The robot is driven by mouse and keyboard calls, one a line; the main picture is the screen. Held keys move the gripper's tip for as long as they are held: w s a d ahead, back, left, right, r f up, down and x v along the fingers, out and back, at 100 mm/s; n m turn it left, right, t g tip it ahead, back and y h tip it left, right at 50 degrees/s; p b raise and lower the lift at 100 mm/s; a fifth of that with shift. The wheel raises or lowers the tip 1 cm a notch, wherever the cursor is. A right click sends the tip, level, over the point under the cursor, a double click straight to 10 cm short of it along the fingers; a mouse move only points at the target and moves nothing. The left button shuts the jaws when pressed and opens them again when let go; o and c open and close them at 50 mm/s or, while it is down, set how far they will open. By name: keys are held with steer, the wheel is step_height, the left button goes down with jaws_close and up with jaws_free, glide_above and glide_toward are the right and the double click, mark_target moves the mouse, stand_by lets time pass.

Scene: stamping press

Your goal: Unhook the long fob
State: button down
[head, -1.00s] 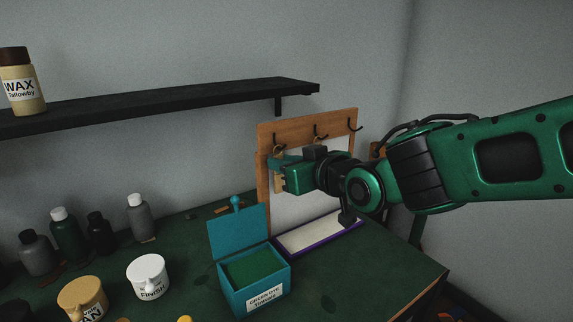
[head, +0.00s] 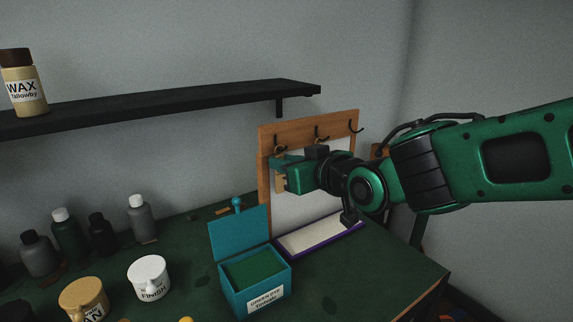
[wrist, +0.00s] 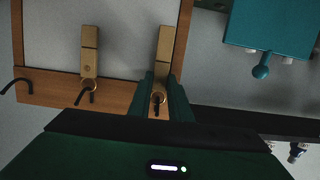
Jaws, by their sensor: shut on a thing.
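My gripper (head: 275,163) is at the left hook of the wooden hook board (head: 290,129). In the wrist view my gripper (wrist: 163,90) is shut on a tan fob (wrist: 164,45), with one green finger on each side. The held fob looks longer than the other. Its ring (wrist: 158,97) shows between the fingers, at the dark hook (wrist: 156,107). I cannot tell whether the ring is still around the hook. In the head view the held fob (head: 281,184) shows partly below my gripper. Another tan fob (wrist: 89,50) hangs by its ring from the neighbouring hook.
The third hook (wrist: 15,86) is bare. A teal box (head: 238,235) with its lid up stands on the bench in front of the board. A purple-edged tray (head: 320,236) lies below the board. A black shelf (head: 180,101) runs along the wall at the left.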

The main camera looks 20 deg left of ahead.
steer(key=shift+r+v, duration=0.25)
steer(key=shift+v, duration=0.75)
steer(key=shift+r+v, duration=0.2)
steer(key=shift+v, duration=0.8)
steer(key=shift+v, duration=2.5)
